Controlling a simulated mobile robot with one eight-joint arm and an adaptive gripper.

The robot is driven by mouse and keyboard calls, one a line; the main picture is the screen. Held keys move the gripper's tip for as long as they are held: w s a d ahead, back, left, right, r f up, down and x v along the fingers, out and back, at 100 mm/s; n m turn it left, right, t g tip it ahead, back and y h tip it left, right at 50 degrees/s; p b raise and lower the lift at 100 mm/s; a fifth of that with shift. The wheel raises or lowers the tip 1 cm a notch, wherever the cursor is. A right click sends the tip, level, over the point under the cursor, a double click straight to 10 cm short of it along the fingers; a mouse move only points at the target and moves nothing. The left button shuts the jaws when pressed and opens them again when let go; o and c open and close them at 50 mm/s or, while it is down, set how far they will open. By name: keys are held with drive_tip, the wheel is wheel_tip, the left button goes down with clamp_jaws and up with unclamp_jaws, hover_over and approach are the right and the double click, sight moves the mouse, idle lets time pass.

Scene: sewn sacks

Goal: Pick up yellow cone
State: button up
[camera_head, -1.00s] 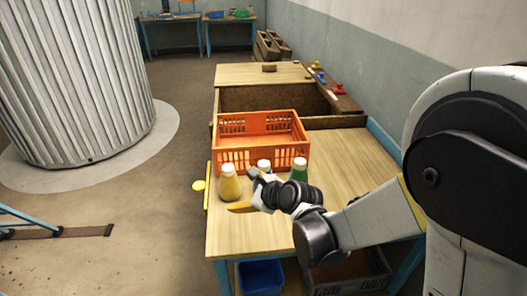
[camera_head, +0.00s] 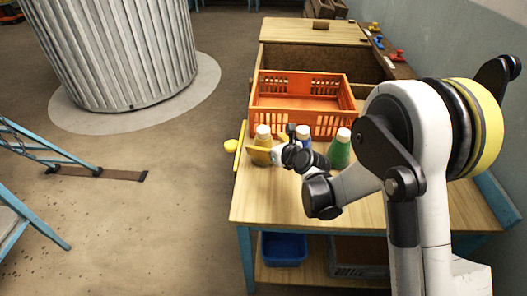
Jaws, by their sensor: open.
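The yellow cone (camera_head: 263,133) with a pale top stands upright on the wooden table (camera_head: 270,205), near its left edge and in front of the orange crate. My gripper (camera_head: 274,147) is at the cone's right front side, with its jaws open. I cannot tell whether the finger touches the cone. A blue cone (camera_head: 304,132) with a pale top stands partly hidden behind my gripper. A green cone (camera_head: 339,149) stands to the right of it.
The orange crate (camera_head: 300,117) stands right behind the cones. A yellow handle-like part (camera_head: 237,151) sits at the table's left edge. A blue bin (camera_head: 284,248) is on the shelf below. The front of the tabletop is clear.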

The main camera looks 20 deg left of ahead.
drive_tip(key=x, duration=0.2)
drive_tip(key=shift+w+a+f, duration=0.15)
drive_tip(key=shift+w, duration=0.05)
drive_tip(key=c, duration=1.4)
